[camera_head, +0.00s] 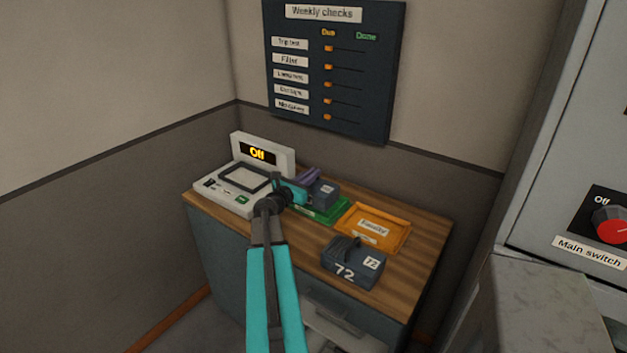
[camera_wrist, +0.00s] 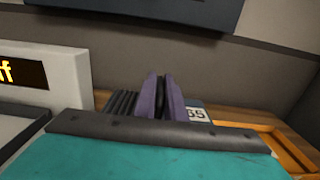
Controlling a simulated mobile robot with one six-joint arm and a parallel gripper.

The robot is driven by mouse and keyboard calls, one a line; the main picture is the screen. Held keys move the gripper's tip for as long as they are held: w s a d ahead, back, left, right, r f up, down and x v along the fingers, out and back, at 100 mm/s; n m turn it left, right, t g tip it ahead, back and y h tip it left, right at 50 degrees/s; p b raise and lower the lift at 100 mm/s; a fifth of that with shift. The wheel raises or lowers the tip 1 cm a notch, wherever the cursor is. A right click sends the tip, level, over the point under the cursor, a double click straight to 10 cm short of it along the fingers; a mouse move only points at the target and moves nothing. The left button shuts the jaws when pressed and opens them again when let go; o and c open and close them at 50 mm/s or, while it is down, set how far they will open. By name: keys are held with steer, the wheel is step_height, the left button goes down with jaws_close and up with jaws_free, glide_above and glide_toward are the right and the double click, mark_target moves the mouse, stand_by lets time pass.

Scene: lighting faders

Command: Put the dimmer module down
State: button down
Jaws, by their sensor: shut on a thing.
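My gripper (camera_head: 308,176) has purple fingers, and it is shut on a dark grey dimmer module (camera_head: 322,193). The module is at the green tray (camera_head: 325,215), in the middle of the wooden bench. I cannot tell whether its underside touches the tray. In the wrist view, the gripper (camera_wrist: 162,98) stands upright, with the module's ribbed dark side to its left and a small white number label (camera_wrist: 197,114) to its right. My wrist hides most of the module there, and the number is hard to read.
A tester (camera_head: 232,187) with an "Off" display (camera_head: 257,154) stands left of the green tray. An orange tray (camera_head: 404,238) with a label lies to the right. A second module (camera_head: 352,263), marked 72, stands on the front of the bench (camera_head: 428,232). A checks board (camera_head: 335,70) hangs behind.

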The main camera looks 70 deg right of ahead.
steer(key=shift+d, duration=1.15)
steer(key=shift+f+p, duration=0.85)
steer(key=shift+f, duration=0.9)
steer(key=shift+f, duration=0.15)
steer(key=c, duration=1.8)
jaws_free()
steer(key=shift+b+v, duration=1.6)
steer(key=shift+v, duration=4.45)
